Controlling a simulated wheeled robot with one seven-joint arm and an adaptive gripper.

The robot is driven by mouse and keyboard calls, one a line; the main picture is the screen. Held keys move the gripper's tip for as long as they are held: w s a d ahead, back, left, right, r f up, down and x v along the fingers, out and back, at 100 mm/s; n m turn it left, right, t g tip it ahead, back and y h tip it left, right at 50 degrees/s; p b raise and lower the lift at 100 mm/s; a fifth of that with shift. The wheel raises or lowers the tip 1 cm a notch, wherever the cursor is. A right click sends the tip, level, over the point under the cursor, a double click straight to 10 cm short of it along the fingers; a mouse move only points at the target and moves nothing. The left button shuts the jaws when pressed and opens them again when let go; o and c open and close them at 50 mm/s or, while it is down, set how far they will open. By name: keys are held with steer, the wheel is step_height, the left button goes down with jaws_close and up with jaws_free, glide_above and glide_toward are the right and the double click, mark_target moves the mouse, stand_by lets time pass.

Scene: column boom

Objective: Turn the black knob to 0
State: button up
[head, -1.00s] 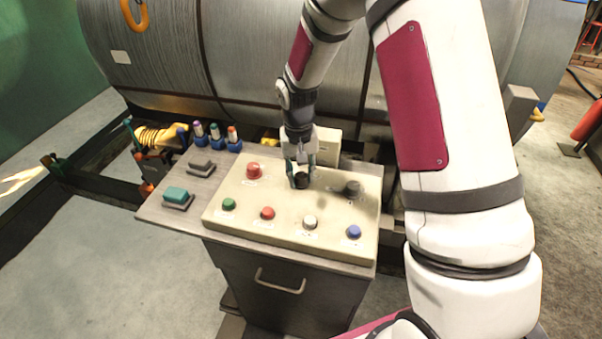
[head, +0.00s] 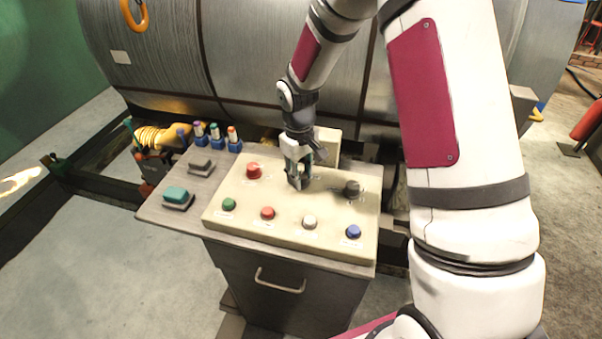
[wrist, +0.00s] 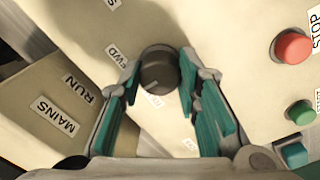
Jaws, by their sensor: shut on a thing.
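The black knob (wrist: 160,70) is a dark round knob on the sloped cream panel (head: 275,195). In the wrist view it sits between the two teal fingertips of my gripper (wrist: 158,80), which is shut on it. A printed FWD label (wrist: 121,56) lies beside the knob; a label just below it is too blurred to read. I cannot make out the knob's pointer. In the head view my gripper (head: 298,180) comes down onto the panel and hides most of the knob.
A second dark knob (head: 352,187) stands to the right. A red button (head: 254,170) is to the left; green (head: 229,204), red (head: 267,213), white (head: 310,222) and blue (head: 354,232) buttons line the front. An upright plate marked RUN and MAINS (wrist: 60,105) stands close by.

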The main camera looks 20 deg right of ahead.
stand_by(0.4)
steer(key=o, duration=1.2)
steer(key=shift+r, duration=0.15)
steer(key=r, duration=1.1)
steer(key=shift+s+a+r, duration=0.1)
steer(key=shift+a+r, duration=0.1)
steer(key=shift+r, duration=0.15)
steer(key=shift+r, duration=0.1)
steer(key=s+r+m+t, duration=0.2)
steer(key=s+r, duration=1)
steer(key=r, duration=0.1)
steer(key=s+r+t, duration=0.1)
steer(key=s, duration=0.4)
steer(key=s+r+m+t, duration=0.1)
steer(key=s, duration=0.3)
steer(key=s+r+m+t, duration=0.1)
steer(key=s, duration=0.4)
steer(key=shift+s+d+r, duration=0.15)
steer(key=shift+s+d, duration=0.15)
steer(key=shift+d, duration=0.05)
